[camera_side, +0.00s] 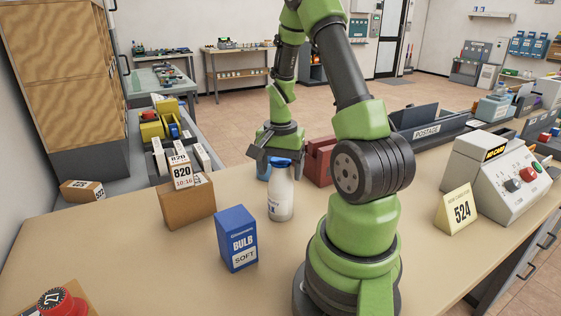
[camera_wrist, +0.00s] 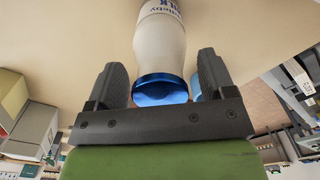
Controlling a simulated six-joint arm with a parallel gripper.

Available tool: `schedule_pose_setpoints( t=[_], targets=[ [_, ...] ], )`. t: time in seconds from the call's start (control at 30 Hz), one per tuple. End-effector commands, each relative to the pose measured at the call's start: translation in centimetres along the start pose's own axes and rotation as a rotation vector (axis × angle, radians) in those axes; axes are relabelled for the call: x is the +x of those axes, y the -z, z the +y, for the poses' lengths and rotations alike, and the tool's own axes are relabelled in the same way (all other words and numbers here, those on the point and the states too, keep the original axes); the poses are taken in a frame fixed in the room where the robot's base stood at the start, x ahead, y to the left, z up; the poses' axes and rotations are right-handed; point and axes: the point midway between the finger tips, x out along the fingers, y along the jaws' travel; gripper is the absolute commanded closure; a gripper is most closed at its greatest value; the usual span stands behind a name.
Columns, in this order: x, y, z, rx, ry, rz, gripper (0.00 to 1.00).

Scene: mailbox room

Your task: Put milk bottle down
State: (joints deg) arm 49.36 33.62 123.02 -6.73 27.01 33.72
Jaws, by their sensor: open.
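The milk bottle (camera_side: 281,197), white with a blue cap, stands upright on the tan counter (camera_side: 130,262) in the side view. My gripper (camera_side: 275,160) is at the bottle's top, with its jaws open. In the wrist view the bottle (camera_wrist: 160,42) lies between the spread fingers of my gripper (camera_wrist: 163,66), its blue cap towards the palm. A gap shows on both sides of the cap. The bottle's base is out of the wrist view.
A blue bulb box (camera_side: 237,238) stands front left of the bottle, and a brown carton (camera_side: 187,204) further left. A blue object (camera_side: 263,171) and a red crate (camera_side: 319,162) are close behind.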

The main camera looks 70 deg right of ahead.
Motion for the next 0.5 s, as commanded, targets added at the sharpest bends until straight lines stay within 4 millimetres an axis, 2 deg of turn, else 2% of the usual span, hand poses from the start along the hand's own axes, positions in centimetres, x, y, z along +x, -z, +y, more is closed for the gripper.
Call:
schedule_pose_setpoints(
  t=[0.17, 0.5],
  targets=[
    [-1.9, 0.1, -0.1, 0.001, 0.004, 0.005, 0.24],
    [-9.1, 0.1, -0.1, 0.0, 0.006, 0.007, 0.24]
  ],
)
